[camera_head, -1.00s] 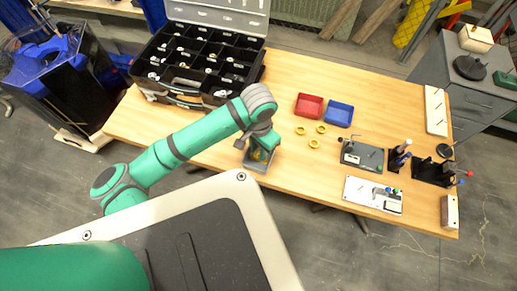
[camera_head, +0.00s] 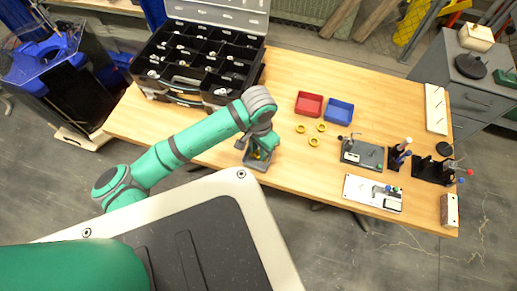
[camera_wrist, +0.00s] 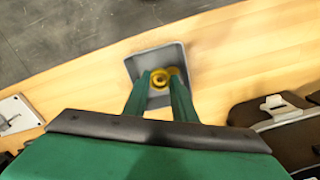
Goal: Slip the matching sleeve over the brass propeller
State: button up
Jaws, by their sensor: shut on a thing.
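My gripper (camera_wrist: 160,86) is shut on a yellow ring-shaped sleeve (camera_wrist: 159,78) held between its two green fingers. The held sleeve is over a grey square tray-like base (camera_wrist: 147,57). A darker brass-yellow part, perhaps the propeller (camera_wrist: 174,71), shows beside and partly behind the sleeve. I cannot tell whether the sleeve is around it or only above it. In the head view, the grey base (camera_head: 258,166) is at the table's near edge, mostly under my gripper (camera_head: 257,154). Three loose yellow rings (camera_head: 300,129), (camera_head: 321,128), (camera_head: 314,142) lie to the right.
A black compartment case (camera_head: 200,60) stands at the table's back left. A red bin (camera_head: 309,104) and a blue bin (camera_head: 339,111) lie behind the loose rings. Tool stands and a white board (camera_head: 372,194) occupy the right end. Bare wood lies between rings and base.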

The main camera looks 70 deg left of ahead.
jog(key=shift+f, duration=0.3)
jog(key=o, duration=1.1)
jog(key=shift+r, duration=0.1)
notch_tip(320, 180, up, 15)
jog(key=shift+f, duration=0.2)
dwell(0.9)
